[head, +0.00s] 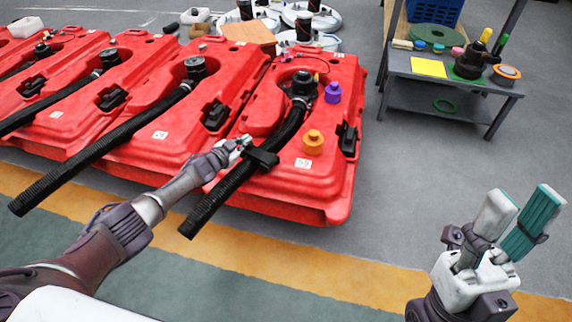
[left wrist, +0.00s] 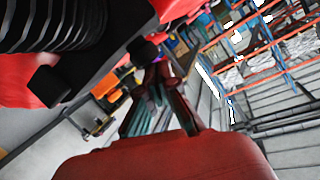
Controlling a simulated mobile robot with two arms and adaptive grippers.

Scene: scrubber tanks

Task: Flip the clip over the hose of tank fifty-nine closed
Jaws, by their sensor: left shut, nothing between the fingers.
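Tank fifty-nine (head: 335,190) is the red tank at the right end of the row, with a white "59" label (head: 303,163). Its ribbed black hose (head: 225,190) runs from the black cap down over the tank's front edge. The black clip (head: 262,158) lies across the hose; I cannot tell whether it is latched. My left gripper (head: 243,144) is shut and empty, close beside the clip's left end; contact is unclear. The ribbed hose also shows large in the left wrist view (left wrist: 60,22). My right gripper (head: 518,225) is open and empty, away from the tanks at lower right.
Orange (head: 313,140) and purple (head: 333,92) knobs stand on tank fifty-nine right of the hose. More red tanks with hoses fill the left side. A grey workbench (head: 450,80) with tools stands at back right. The floor between is clear.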

